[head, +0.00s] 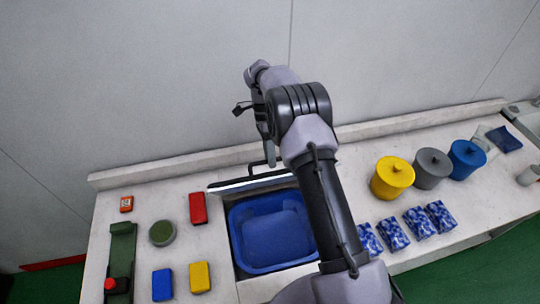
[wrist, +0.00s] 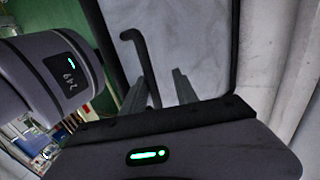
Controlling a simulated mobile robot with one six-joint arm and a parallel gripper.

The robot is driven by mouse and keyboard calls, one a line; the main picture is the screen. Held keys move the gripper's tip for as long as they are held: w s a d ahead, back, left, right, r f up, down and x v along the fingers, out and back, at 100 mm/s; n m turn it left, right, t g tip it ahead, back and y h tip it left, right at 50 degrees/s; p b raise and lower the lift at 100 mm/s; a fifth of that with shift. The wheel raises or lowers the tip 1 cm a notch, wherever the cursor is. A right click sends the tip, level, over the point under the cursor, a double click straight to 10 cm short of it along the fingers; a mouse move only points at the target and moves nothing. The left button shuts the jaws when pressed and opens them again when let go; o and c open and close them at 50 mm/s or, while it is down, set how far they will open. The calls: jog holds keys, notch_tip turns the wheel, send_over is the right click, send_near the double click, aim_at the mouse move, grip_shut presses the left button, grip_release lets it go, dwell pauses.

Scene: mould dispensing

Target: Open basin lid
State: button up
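The basin lid (head: 250,184) stands raised at the back of the opening, seen nearly edge-on in the head view. Its dark handle (head: 268,153) sticks up behind it. The blue basin (head: 268,230) below is uncovered. In the wrist view the lid shows as a pale panel (wrist: 200,45) with a dark border, and the bent black handle (wrist: 142,60) is in front of it. My gripper (wrist: 160,90) has its two fingers apart, with the handle's lower end near or between them; contact cannot be told. In the head view my gripper is above the lid, partly hidden by my arm.
Yellow (head: 392,179), grey (head: 432,170) and blue (head: 467,160) lidded pots stand right, behind several blue patterned packets (head: 393,233). Left are a red box (head: 198,209), a green round item (head: 162,233), blue (head: 162,285) and yellow (head: 200,278) blocks. A wall (head: 150,80) rises behind.

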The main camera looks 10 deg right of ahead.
jog(key=p+v, duration=0.1)
jog(key=v, duration=0.6)
jog(key=shift+r+p, duration=0.25)
jog(key=shift+p, duration=0.05)
jog(key=shift+w+b, duration=0.15)
jog(key=shift+b, duration=0.2)
